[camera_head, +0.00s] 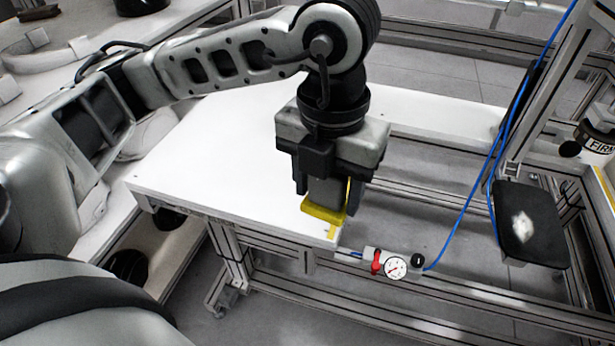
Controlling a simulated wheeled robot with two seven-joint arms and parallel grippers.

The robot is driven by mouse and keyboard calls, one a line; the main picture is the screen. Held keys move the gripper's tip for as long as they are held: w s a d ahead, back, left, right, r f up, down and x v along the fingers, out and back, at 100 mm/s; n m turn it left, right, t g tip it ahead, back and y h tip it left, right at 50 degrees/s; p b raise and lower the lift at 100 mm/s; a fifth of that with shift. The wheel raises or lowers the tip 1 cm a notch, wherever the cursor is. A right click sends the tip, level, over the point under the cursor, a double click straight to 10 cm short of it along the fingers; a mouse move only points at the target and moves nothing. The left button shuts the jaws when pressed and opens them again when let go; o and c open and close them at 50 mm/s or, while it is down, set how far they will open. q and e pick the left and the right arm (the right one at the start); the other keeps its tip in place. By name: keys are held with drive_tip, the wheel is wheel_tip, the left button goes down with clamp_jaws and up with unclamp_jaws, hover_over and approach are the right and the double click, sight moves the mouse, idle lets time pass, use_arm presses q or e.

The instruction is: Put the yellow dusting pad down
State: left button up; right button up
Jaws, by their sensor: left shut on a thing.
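My left gripper (327,205) points down over the right front corner of the white tabletop (215,150). It is shut on the yellow dusting pad (322,213), whose yellow lower edge shows below and between the fingers. The pad is at or just above the tabletop near its edge; I cannot tell whether it touches. The gripper body hides the pad's upper part. My right gripper is not in view.
A pressure gauge (396,267) with a red valve sits on the frame rail right of the corner. A blue hose (468,200) runs up from it. A black pad-like plate (530,224) stands at the right. The tabletop left of the gripper is clear.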

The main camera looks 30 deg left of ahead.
use_arm(q)
drive_tip(key=shift+w+a+r+n, duration=0.1)
drive_tip(key=shift+w+r+n, duration=0.15)
drive_tip(key=shift+n, duration=0.65)
drive_tip(key=w+a+f, duration=0.2)
drive_tip(key=a, duration=0.1)
drive_tip(key=w+a+f+p, duration=0.1)
drive_tip(key=w+a+f, duration=0.4)
drive_tip(key=a+f, duration=0.1)
drive_tip(key=shift+w+a+p, duration=0.2)
drive_tip(key=shift+w+p, duration=0.15)
drive_tip(key=shift+w, duration=0.05)
drive_tip(key=shift+w+a+f, duration=0.25)
drive_tip(key=shift+w+f, duration=0.05)
drive_tip(key=shift+f, duration=0.2)
drive_tip(key=f, duration=0.2)
drive_tip(key=f+p, duration=0.1)
drive_tip(key=shift+w+a, duration=0.2)
drive_tip(key=shift+a, duration=0.1)
drive_tip(key=shift+f, duration=0.6)
drive_tip(key=o, duration=0.9)
